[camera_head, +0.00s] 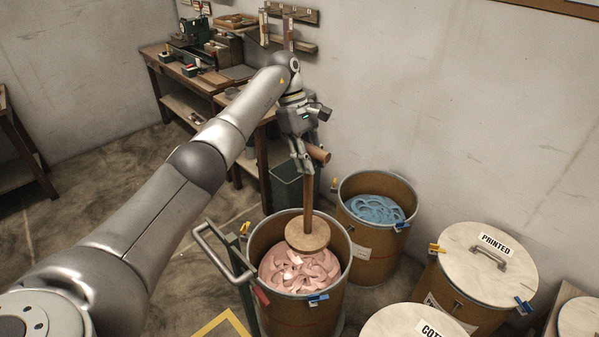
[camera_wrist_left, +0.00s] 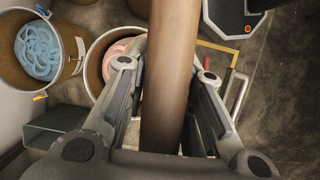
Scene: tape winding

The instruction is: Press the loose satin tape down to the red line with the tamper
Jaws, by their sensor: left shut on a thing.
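My left gripper (camera_head: 305,160) is shut on the wooden handle of the tamper and holds it upright above the drum. The tamper's round wooden disc (camera_head: 307,234) is over the back part of the drum, low over the tape. The handle (camera_wrist_left: 170,75) fills the middle of the left wrist view between the fingers. The pink satin tape (camera_head: 300,272) lies in loose loops inside the brown drum (camera_head: 300,312). I cannot tell whether the disc touches the tape. The red line does not show. My right gripper is not in view.
A drum of blue tape (camera_head: 376,209) stands behind to the right. A lidded drum marked PRINTED (camera_head: 490,262) and another lid (camera_head: 410,322) are at the right. A metal cart handle (camera_head: 222,250) is left of the pink drum. A workbench (camera_head: 190,75) stands at the back.

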